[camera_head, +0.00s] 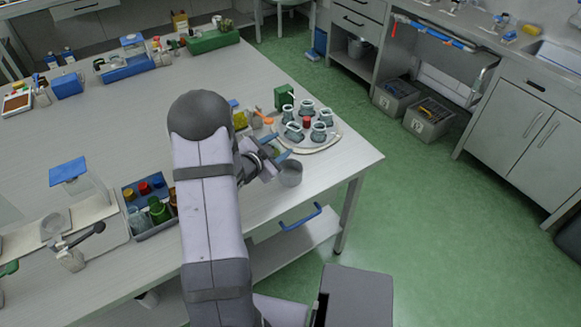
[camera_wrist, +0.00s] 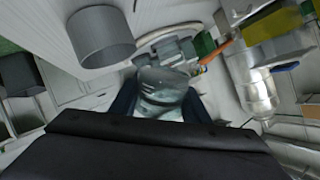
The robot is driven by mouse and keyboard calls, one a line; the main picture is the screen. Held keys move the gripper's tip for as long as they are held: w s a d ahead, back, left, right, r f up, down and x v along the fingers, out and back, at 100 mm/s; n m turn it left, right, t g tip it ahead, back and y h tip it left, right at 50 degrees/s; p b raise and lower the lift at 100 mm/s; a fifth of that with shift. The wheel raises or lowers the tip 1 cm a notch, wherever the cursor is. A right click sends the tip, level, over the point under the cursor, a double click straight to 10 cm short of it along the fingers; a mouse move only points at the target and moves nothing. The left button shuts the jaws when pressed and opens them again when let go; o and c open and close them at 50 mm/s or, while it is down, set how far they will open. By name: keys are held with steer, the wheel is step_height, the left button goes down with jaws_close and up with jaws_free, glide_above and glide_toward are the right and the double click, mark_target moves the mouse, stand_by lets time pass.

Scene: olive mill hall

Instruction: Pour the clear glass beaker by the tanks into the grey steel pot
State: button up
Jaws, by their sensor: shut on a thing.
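My gripper (camera_head: 275,164) is over the near right part of the table and shut on the clear glass beaker. In the wrist view the beaker (camera_wrist: 160,88) sits between the two dark fingers of my gripper (camera_wrist: 160,105). In the head view the fingers and arm hide most of the beaker, and its contents are unclear. The grey steel pot (camera_head: 290,174) stands just right of my gripper, near the table's front edge. The wrist view shows the pot (camera_wrist: 98,38) at upper left, apart from the beaker.
A round pale tray (camera_head: 333,140) with several glass vessels and a red item stands behind the pot. A green box (camera_head: 284,97), an orange-handled tool (camera_head: 264,117) and a yellow block (camera_head: 240,120) are close by. A blue-grey rack (camera_head: 153,229) stands left of my arm. The table's middle is clear.

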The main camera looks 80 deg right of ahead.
steer(key=shift+s+r+m+t, duration=0.1)
steer(key=shift+s+m+t, duration=0.2)
steer(key=shift+m+t, duration=0.3)
stand_by(0.7)
steer(key=shift+r+m+t+y+b, duration=0.1)
steer(key=shift+m+t+y+b, duration=0.2)
steer(key=shift+m+t, duration=0.4)
steer(key=shift+r+m+t+y+b, duration=0.1)
steer(key=shift+m+t+y, duration=0.3)
steer(key=shift+m+t, duration=0.25)
stand_by(2.5)
steer(key=shift+s+d+m+t+b, duration=0.2)
steer(key=shift+s+m+t+b, duration=0.35)
steer(key=shift+s+t+b, duration=0.1)
stand_by(0.9)
steer(key=shift+r+m+t+p, duration=0.15)
steer(key=shift+m+t+p, duration=0.35)
steer(key=shift+p, duration=1)
